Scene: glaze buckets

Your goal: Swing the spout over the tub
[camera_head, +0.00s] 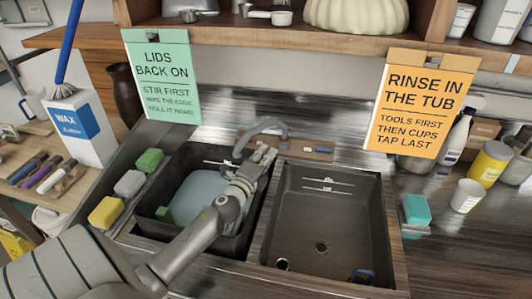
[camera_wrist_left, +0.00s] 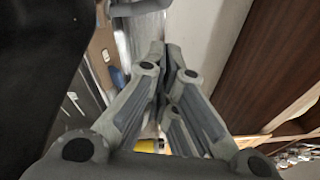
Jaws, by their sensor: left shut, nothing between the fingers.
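The grey curved spout (camera_head: 264,124) rises at the back of the sink between the two basins. Its bend reaches left and its end hangs over the back right part of the left basin. A dark tub (camera_head: 170,190) sits in that left basin, with a pale blue round thing (camera_head: 192,200) inside it. My left gripper (camera_head: 264,153) is shut and empty, just in front of the spout; I cannot tell if they touch. The wrist view shows the closed fingers (camera_wrist_left: 168,52) and a grey tube, likely the spout (camera_wrist_left: 138,8), just beyond them. My left forearm hides part of the tub.
Sponges (camera_head: 130,183) line the left edge. Two signs (camera_head: 164,80) (camera_head: 422,100) hang from the shelf above. A teal sponge (camera_head: 416,210) and white cup (camera_head: 466,195) stand right.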

